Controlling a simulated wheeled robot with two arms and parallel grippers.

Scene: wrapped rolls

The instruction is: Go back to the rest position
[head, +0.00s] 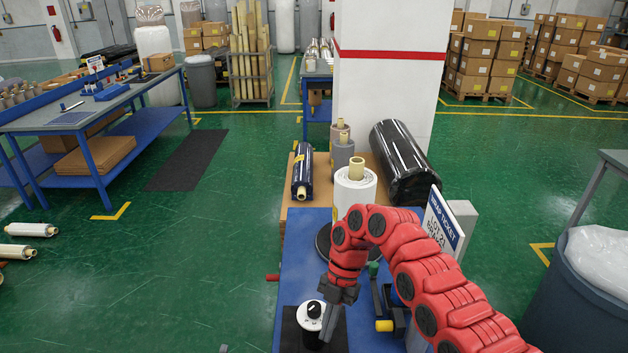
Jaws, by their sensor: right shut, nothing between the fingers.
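My right arm, red and jointed, reaches in from the lower right of the head view. Its dark grey right gripper (329,322) points down over the front of the blue table (292,262), shut and empty. It is just right of a white round dial with a black knob (313,309) on a black base; whether they touch cannot be told. My left gripper is not in view.
A white roll (354,195) stands on a dark disc behind my right arm. A "wrap ticket" sign (441,222) stands close to the arm's right.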

